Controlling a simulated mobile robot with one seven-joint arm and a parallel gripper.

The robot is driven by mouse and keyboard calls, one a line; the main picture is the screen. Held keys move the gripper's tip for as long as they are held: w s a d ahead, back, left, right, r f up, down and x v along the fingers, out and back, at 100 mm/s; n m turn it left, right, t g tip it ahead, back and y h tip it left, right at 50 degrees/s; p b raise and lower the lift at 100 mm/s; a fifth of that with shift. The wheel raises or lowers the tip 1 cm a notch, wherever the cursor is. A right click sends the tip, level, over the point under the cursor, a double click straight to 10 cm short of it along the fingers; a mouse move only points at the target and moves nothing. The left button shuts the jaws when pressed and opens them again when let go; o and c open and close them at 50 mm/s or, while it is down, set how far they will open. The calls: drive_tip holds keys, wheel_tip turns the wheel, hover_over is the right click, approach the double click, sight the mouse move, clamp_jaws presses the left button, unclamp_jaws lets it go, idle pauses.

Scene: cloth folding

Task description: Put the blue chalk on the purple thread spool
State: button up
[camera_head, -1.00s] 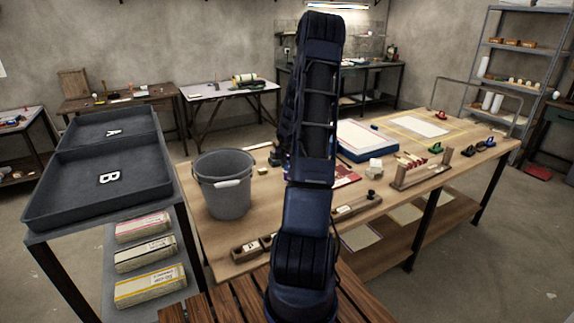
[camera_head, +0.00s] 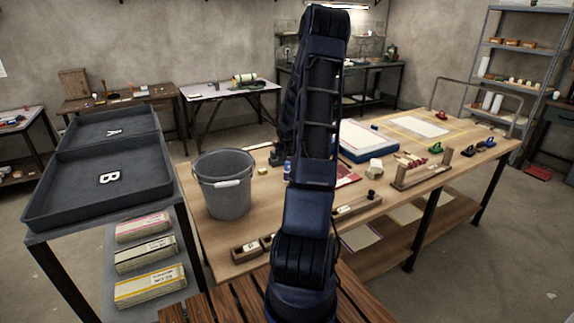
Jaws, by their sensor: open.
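I cannot make out the blue chalk or the purple thread spool for certain. A small blue and red item (camera_head: 287,168) shows on the workbench (camera_head: 262,205) at the left edge of my arm, too small and covered to name. My arm rises through the middle of the view and hides part of the bench. My gripper is hidden behind the arm, so its place relative to the task's objects does not show.
A grey bucket (camera_head: 224,188) stands at the bench's left end. Dark trays (camera_head: 60,195) lie on the left stand. A blue-edged board (camera_head: 368,147), a white block (camera_head: 374,168) and a wooden rack (camera_head: 425,178) are right of my arm. Bare bench shows between bucket and arm.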

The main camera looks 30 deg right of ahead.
drive_tip(key=s+a+r+n, duration=0.1)
drive_tip(key=s+a+r, duration=0.5)
drive_tip(key=r, duration=0.2)
drive_tip(key=s+a+r+n+h, duration=0.1)
drive_tip(key=s+a+r, duration=0.45)
drive_tip(key=r, duration=0.35)
drive_tip(key=s+a+r, duration=0.5)
drive_tip(key=a+r, duration=0.2)
drive_tip(key=r, duration=0.1)
drive_tip(key=s+a+r+n+y, duration=0.1)
drive_tip(key=s+a, duration=0.4)
drive_tip(key=s, duration=0.5)
drive_tip(key=s+a+r+n+y, duration=0.2)
drive_tip(key=s+a+r, duration=0.2)
drive_tip(key=s, duration=0.6)
drive_tip(key=shift+s+a+t, duration=0.2)
drive_tip(key=shift+a+t, duration=0.1)
drive_tip(key=shift+a, duration=0.8)
drive_tip(key=shift+r, duration=0.1)
